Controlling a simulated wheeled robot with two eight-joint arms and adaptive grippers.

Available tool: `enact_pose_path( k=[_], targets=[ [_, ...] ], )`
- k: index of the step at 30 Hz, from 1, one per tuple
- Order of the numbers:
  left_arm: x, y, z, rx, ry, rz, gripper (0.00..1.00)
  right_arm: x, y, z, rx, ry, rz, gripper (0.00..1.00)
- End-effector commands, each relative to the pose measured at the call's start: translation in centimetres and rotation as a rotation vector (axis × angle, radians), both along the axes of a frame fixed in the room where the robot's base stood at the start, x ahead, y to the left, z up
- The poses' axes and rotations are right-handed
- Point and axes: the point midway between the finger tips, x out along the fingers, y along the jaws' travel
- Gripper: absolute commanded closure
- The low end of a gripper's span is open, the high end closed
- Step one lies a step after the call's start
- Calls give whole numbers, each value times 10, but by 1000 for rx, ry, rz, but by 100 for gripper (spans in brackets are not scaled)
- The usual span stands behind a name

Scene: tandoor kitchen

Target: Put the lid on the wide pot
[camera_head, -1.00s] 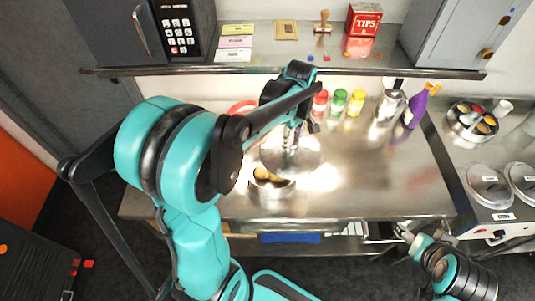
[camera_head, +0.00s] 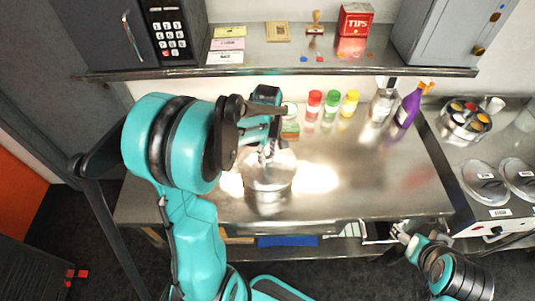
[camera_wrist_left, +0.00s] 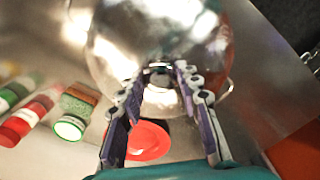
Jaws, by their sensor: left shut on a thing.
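The wide pot (camera_head: 271,203) is a shiny metal pot standing near the front of the steel counter. The metal lid (camera_head: 282,181) is over its mouth and hides the contents. I cannot tell whether the lid rests on the rim or hangs just above it. My left gripper (camera_head: 267,154) is above the lid, shut on its knob. In the left wrist view, the gripper (camera_wrist_left: 158,82) has its fingers either side of the knob, with the shiny lid (camera_wrist_left: 150,40) beyond. My right gripper (camera_head: 400,232) is low at the counter's front right, far from the pot; its jaws are too small to read.
Red (camera_head: 314,104), green (camera_head: 332,103) and yellow-capped jars (camera_head: 350,103) stand behind the pot, with a purple bottle (camera_head: 408,110) farther right. A red round thing (camera_wrist_left: 147,142) shows in the left wrist view. The counter (camera_head: 375,175) right of the pot is clear.

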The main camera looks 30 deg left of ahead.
Motion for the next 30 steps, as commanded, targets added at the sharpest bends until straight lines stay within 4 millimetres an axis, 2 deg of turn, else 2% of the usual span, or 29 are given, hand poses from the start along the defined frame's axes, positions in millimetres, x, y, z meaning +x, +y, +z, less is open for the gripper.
enact_pose_path(
  k=[12, 13, 15, 25, 30],
  targets=[
    [0, 0, -13, 0, 0, 0, 100, 0, 0, -12, 0, 0, 0, 33],
    [0, 0, -12, 0, 0, 0, 61, 0, 0, -12, 0, 0, 0, 33],
    [0, 0, -12, 0, 0, 0, 46, 0, 0, -11, 0, 0, 0, 33],
    [0, 0, -10, 0, 0, 0, 46, 0, 0, -9, 0, 0, 0, 33],
    [0, 0, 8, 0, 0, 0, 46, 0, 0, 6, 0, 0, 0, 33]
  ],
)
